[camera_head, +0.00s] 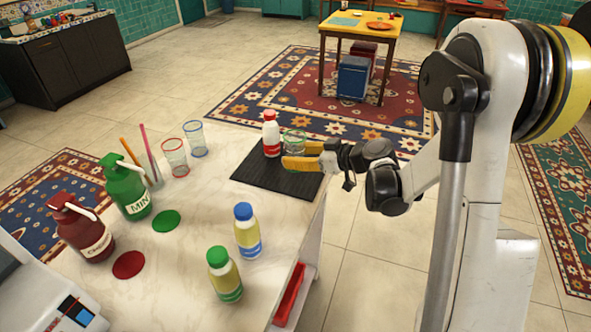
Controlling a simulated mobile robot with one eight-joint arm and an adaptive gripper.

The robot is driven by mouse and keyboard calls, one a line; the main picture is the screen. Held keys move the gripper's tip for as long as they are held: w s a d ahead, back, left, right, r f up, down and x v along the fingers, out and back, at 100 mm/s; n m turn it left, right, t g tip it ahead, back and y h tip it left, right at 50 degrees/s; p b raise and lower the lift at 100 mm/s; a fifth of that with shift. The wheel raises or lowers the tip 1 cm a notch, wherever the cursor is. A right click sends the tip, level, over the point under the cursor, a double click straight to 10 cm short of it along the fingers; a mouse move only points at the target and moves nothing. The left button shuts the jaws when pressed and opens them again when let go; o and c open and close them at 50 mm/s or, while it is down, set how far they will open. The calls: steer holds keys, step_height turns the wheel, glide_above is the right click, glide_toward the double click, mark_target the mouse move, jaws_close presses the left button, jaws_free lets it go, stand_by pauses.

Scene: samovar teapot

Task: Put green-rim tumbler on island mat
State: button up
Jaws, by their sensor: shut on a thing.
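The green-rim tumbler (293,136) is clear glass with a green rim. It is at the far right part of the island, over the black ribbed mat (262,178). My gripper (301,156) reaches in from the right with yellow fingers and is shut on the tumbler. The fingers hide the tumbler's lower part, so I cannot tell whether its base touches the mat. A white bottle with a red cap and red label (271,138) stands on the mat, just left of the tumbler.
A red-rim tumbler (175,160) and a blue-rim tumbler (196,142) stand left of the mat. Green (128,190) and dark red (82,230) pump bottles stand at left. Blue-capped (247,232) and green-capped (224,276) bottles stand in front. The mat's front part is bare.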

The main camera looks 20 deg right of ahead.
step_height(320, 180, down, 4)
steer(key=shift+f+b, duration=0.1)
steer(key=shift+b, duration=1)
steer(key=shift+r, duration=0.2)
steer(key=shift+f, duration=0.1)
steer(key=o, duration=1.1)
